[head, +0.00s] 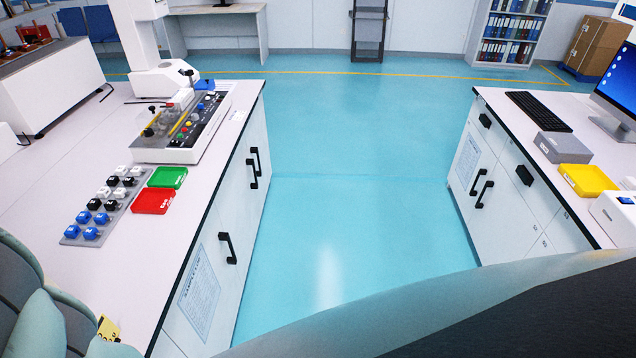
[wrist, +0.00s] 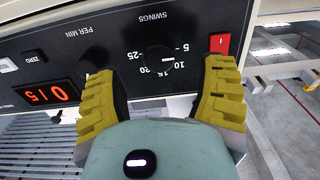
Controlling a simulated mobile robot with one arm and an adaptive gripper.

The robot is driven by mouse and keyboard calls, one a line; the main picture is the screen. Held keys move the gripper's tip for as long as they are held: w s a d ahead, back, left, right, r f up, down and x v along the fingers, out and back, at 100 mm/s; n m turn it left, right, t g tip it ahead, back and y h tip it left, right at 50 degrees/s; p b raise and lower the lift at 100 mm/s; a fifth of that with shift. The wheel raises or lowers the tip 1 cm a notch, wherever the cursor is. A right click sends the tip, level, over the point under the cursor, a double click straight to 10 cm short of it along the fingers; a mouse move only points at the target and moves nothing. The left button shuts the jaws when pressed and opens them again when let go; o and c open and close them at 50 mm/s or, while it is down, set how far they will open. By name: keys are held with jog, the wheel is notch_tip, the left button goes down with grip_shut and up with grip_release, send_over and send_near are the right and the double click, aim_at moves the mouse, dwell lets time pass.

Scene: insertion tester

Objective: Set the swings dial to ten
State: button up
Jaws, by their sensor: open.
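The swings dial (wrist: 158,56) is a round black knob on a black panel in the wrist view, where the panel lettering appears upside down. Contact with the panel cannot be told. I cannot identify the dial in the head view.
A red switch (wrist: 219,43) sits close to the right finger. A per-min knob (wrist: 94,80) is partly hidden behind the left finger. A red-digit display (wrist: 48,95) and zero button (wrist: 35,57) lie left.

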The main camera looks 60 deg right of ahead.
jog(key=shift+p+x, duration=0.35)
jog(key=shift+x, duration=1.5)
jog(key=shift+d, duration=0.1)
jog(key=shift+c, duration=0.2)
grip_shut()
